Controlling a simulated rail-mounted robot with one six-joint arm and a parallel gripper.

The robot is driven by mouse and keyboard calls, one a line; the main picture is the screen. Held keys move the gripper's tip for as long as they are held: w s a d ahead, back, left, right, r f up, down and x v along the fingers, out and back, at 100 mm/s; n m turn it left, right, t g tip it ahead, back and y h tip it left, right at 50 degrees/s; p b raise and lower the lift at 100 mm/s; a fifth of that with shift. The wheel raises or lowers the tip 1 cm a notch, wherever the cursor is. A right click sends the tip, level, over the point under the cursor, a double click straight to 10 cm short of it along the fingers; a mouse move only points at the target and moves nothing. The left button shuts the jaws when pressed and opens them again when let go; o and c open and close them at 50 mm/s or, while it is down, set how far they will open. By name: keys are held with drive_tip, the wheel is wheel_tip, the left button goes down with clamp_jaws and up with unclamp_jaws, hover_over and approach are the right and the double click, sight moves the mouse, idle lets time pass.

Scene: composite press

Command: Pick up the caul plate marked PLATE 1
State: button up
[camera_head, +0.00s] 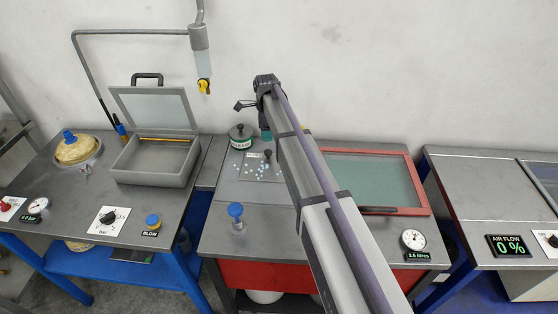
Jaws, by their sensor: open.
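My arm reaches up from the lower right, and my gripper (243,105) is at its far end, high over the back of the middle bench. It is small in the picture, with its dark jaws open and nothing seen between them. I cannot read the marking PLATE 1 anywhere. A flat grey plate (249,173) with several small pale pieces on it lies on the middle bench, below my gripper and apart from it. I cannot tell whether it is the caul plate. My arm may hide part of the bench to its right.
A dark round pot (241,137) and a blue-knobbed item (236,212) stand on the middle bench. A red-framed glass panel (375,180) lies right of my arm. An open grey box (155,165) is on the left bench. A yellow-tipped nozzle (203,86) hangs left of my gripper.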

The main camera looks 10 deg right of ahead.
sight(268, 151)
drive_tip(key=shift+m, duration=0.4)
drive_tip(key=f+b, duration=0.3)
drive_tip(key=b, duration=0.1)
drive_tip(key=f+b, duration=0.2)
drive_tip(key=shift+s+d+f, duration=0.1)
drive_tip(key=shift+s+f, duration=0.15)
drive_tip(key=shift+f, duration=0.1)
drive_tip(key=f+b, duration=0.5)
drive_tip(key=shift+w+f, duration=0.2)
drive_tip(key=shift+r, duration=0.25)
drive_tip(key=shift+c, duration=0.2)
clamp_jaws()
